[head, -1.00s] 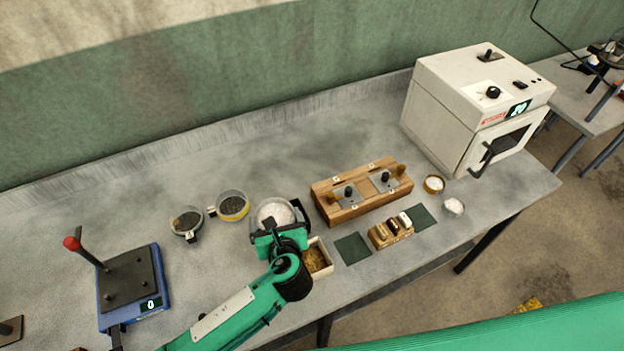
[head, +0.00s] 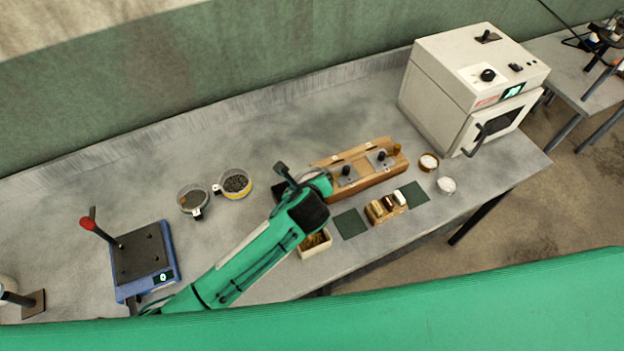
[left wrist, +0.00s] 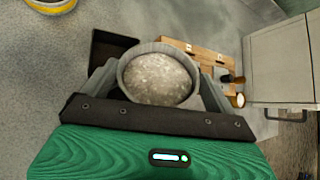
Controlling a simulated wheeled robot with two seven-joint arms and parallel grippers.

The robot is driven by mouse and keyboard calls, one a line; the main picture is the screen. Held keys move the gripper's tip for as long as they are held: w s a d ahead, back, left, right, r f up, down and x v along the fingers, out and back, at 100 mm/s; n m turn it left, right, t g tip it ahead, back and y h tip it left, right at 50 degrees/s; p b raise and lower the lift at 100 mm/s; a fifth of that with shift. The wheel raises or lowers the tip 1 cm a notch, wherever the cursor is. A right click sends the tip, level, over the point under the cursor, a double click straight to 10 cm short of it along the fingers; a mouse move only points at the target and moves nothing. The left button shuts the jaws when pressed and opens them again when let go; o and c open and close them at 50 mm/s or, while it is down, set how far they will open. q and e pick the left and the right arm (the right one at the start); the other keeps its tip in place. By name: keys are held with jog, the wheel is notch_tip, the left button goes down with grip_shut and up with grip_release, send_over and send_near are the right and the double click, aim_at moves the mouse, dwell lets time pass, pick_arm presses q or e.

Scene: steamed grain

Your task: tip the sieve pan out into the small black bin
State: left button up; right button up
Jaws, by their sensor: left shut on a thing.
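The sieve pan (left wrist: 158,46) is a round grey pan with pale, whitish grain in it. It sits between the fingers of my left gripper (left wrist: 160,82), which is shut on it. The small black bin (left wrist: 106,48) is a dark square box just left of the pan in the left wrist view. The bin's inside is mostly out of sight. My right gripper is not in view.
A wooden block with clamps (head: 385,152) stands close right of my gripper. A cream box of golden grain (head: 318,249) lies below my forearm. Two round pans of dark material (head: 193,190) stand left.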

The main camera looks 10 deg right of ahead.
aim_at(295, 178)
pick_arm(q)
jog(key=shift+w+a+f+g+h, duration=0.15)
jog(key=shift+a+f+g+h, duration=0.15)
jog(key=shift+g+h, duration=0.1)
jog(key=shift+w+a+n+g+h, duration=0.45)
jog(key=shift+n+g+h, duration=0.05)
jog(key=shift+n, duration=0.1)
jog(key=shift+w+a+f+n+g+h, duration=0.2)
jog(key=shift+w+a+n+g+h, duration=0.15)
jog(key=shift+a+h, duration=0.15)
jog(key=shift+w+a+f+g+b, duration=0.15)
jog(key=shift+a+f+g+b, duration=0.1)
jog(key=shift+b, duration=0.45)
jog(key=shift+w+a+f+n+g+h+b, duration=0.15)
jog(key=shift+w+a+n+g+h+b, duration=0.5)
jog(key=shift+h+b, duration=0.45)
jog(key=a+h, duration=0.1)
jog(key=w+a+n+g+h+b, duration=0.1)
jog(key=h, duration=0.1)
jog(key=n+g+h, duration=0.1)
jog(key=shift+w+a+r+g+h+b, duration=0.25)
jog(key=shift+w+a+h+b, duration=0.05)
jog(key=shift+w+a, duration=0.1)
